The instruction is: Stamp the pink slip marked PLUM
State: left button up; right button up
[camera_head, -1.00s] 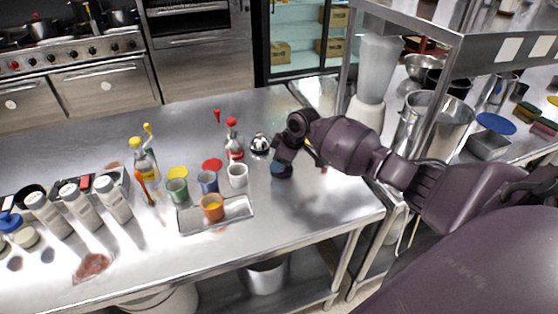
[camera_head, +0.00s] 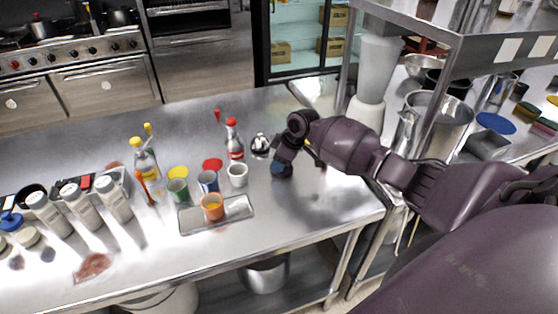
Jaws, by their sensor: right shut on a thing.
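My right gripper (camera_head: 282,163) is low over the right part of the steel counter (camera_head: 300,215), to the right of the white cup. It is shut on a small dark blue thing (camera_head: 281,171), mostly hidden by the fingers; I cannot tell for sure whether it is a stamp. The blue thing is at or just above the counter top. I cannot make out a pink slip or the word PLUM; a slip may be hidden by the gripper or lost in the glare. My left gripper is not in view.
A metal tray (camera_head: 238,211) holds an orange cup (camera_head: 212,207). Green (camera_head: 177,191), blue (camera_head: 208,181) and white (camera_head: 238,175) cups stand behind. A red-capped bottle (camera_head: 235,141) is left of my gripper. White bottles (camera_head: 80,206) stand far left. The front right counter is clear.

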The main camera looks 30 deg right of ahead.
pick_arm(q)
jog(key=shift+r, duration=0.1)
pick_arm(e)
notch_tip(320, 180, up, 4)
jog(key=p, duration=0.4)
jog(key=shift+r, duration=0.15)
notch_tip(320, 180, up, 2)
jog(key=shift+r+p, duration=0.1)
jog(key=shift+p, duration=1.1)
jog(key=shift+r, duration=0.2)
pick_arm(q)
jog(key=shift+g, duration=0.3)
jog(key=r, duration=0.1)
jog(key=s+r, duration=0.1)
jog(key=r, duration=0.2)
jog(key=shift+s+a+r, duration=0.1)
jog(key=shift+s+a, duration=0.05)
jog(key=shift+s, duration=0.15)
